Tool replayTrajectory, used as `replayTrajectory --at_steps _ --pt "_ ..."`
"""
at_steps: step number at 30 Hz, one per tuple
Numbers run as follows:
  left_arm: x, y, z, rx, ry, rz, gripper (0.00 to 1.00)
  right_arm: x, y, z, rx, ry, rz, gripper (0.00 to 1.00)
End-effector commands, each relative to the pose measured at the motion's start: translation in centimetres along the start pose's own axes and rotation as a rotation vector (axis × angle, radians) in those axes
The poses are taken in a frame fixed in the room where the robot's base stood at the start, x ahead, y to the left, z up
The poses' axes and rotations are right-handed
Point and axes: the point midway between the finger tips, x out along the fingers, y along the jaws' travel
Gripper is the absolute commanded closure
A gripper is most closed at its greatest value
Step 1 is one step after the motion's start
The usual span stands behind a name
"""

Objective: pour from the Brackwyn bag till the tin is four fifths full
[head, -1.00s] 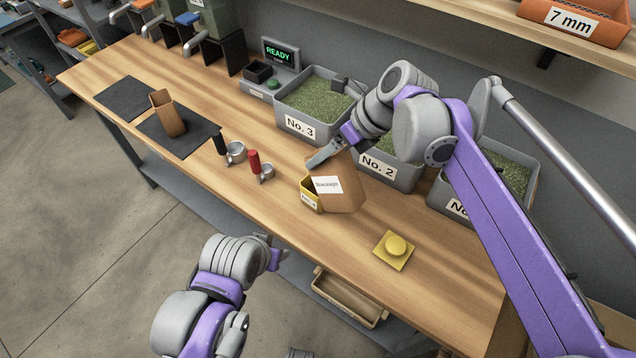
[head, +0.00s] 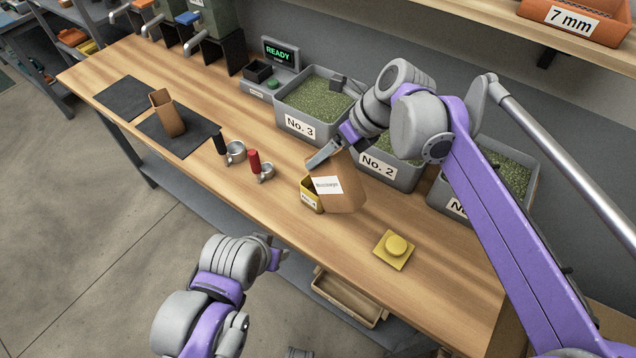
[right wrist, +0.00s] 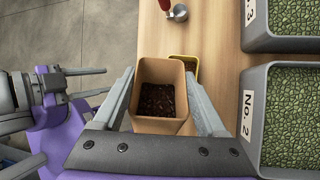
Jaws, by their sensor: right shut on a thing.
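My right gripper (head: 324,154) is shut on a brown paper bag (head: 345,190) with a white label too blurred to read surely. The bag is slightly tilted, its mouth up. In the right wrist view the bag (right wrist: 160,122) sits between both fingers, with dark beans (right wrist: 158,100) low inside. The small yellow tin (head: 311,200) stands on the bench just left of the bag, partly hidden by it. In the right wrist view the tin's rim (right wrist: 188,58) shows behind the bag; its fill level is hidden. My left gripper (head: 276,258) is open and empty off the bench's front edge.
Grey bins of green beans (head: 315,98) line the back. Another brown bag (head: 167,113) stands on a dark mat (head: 195,138).

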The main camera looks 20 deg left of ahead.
Motion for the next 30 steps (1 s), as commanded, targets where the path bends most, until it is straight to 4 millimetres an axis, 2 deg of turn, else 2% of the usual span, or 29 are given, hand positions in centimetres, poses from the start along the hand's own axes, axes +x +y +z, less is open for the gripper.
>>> replayTrajectory --at_steps 30 --pt "-0.06 0.0 -0.06 0.0 0.001 0.0 0.5 0.27 -0.1 0.03 0.018 0.045 0.008 0.92"
